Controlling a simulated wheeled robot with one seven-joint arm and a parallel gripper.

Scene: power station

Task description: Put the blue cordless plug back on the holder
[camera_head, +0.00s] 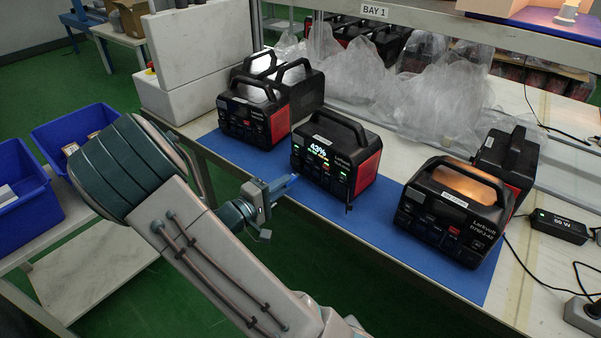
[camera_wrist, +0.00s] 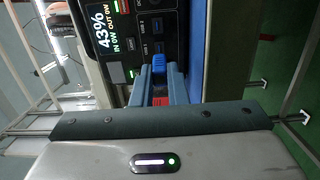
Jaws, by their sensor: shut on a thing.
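The blue plug (camera_wrist: 158,64) shows in the wrist view between the tips of my gripper (camera_wrist: 159,80), close to the front panel of a power station. My gripper is shut on it. Whether the plug touches the panel or its sockets I cannot tell. In the head view my gripper (camera_head: 287,186) is in front of the lower left of the middle power station (camera_head: 325,155), whose screen reads 43%. That station also fills the upper part of the wrist view (camera_wrist: 120,50). The plug is too small to make out in the head view. I cannot identify the holder.
Other black and red power stations stand left (camera_head: 253,112) and right (camera_head: 452,212) on the blue mat (camera_head: 385,235). Clear plastic wrapping (camera_head: 430,100) lies behind. A black adapter (camera_head: 560,226) with cables is at right. Blue bins (camera_head: 22,215) stand at left.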

